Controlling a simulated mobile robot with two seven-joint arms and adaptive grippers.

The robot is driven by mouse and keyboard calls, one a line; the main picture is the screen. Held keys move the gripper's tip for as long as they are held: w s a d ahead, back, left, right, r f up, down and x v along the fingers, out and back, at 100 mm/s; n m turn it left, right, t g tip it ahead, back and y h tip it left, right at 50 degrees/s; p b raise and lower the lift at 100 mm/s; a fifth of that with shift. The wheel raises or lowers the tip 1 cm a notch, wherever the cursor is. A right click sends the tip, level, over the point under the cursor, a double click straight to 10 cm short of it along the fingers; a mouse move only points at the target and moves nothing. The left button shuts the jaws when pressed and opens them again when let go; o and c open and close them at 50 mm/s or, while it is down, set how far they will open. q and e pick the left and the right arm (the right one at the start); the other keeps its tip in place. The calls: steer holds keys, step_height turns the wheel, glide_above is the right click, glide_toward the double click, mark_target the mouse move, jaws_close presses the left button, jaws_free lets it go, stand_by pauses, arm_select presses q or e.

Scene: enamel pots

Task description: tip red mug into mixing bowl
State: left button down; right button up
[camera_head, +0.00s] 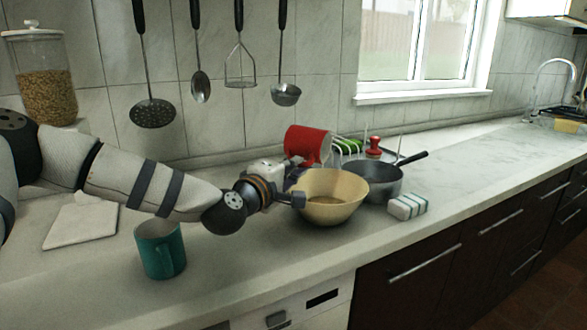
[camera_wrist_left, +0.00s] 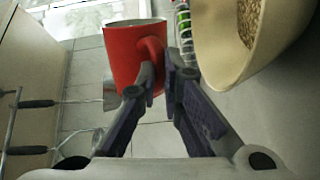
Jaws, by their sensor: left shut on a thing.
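The red mug (camera_head: 306,145) is held up behind the mixing bowl's far left rim in the head view. It looks tipped well over on its side; its inside is hidden. My left gripper (camera_wrist_left: 163,80) is shut on the mug's handle, with the mug body (camera_wrist_left: 125,55) beyond the fingers in the wrist view. The cream mixing bowl (camera_head: 330,203) stands upright on the counter, just right of my left gripper (camera_head: 297,182). Brown grainy stuff lies inside the bowl, and the bowl also shows at right in the wrist view (camera_wrist_left: 218,62). My right gripper is not in view.
A grey saucepan (camera_head: 380,185) stands close right of the bowl, with a striped white block (camera_head: 407,206) in front. A dish rack (camera_head: 350,147) is behind. A teal mug (camera_head: 160,250) stands under my left arm. The counter farther right is clear.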

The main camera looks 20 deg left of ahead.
arm_select(q)
steer(key=shift+r, duration=0.1)
steer(key=r+n, duration=0.1)
steer(key=n, duration=0.3)
steer(key=shift+r, duration=0.35)
steer(key=shift+r+n+b, duration=0.35)
steer(key=shift+r+n, duration=0.2)
steer(key=shift+n, duration=0.55)
steer(key=r+n, duration=0.1)
steer(key=n, duration=0.2)
steer(key=shift+w+r+b, duration=0.1)
steer(key=shift+r+b, duration=0.05)
steer(key=shift+b, duration=0.15)
steer(key=n, duration=0.1)
steer(key=r+n, duration=0.1)
steer(key=n, duration=0.1)
steer(key=shift+r, duration=0.25)
step_height(320, 180, up, 3)
steer(key=n+b, duration=0.1)
steer(key=n, duration=0.5)
steer(key=shift+r+t+b, duration=0.2)
steer(key=shift+t+b, duration=0.15)
steer(key=shift+t, duration=0.05)
arm_select(e)
steer(key=shift+g, duration=0.7)
steer(key=s+f, duration=0.3)
steer(key=shift+s+f, duration=0.25)
steer(key=shift+f, duration=0.05)
steer(key=shift+s, duration=0.1)
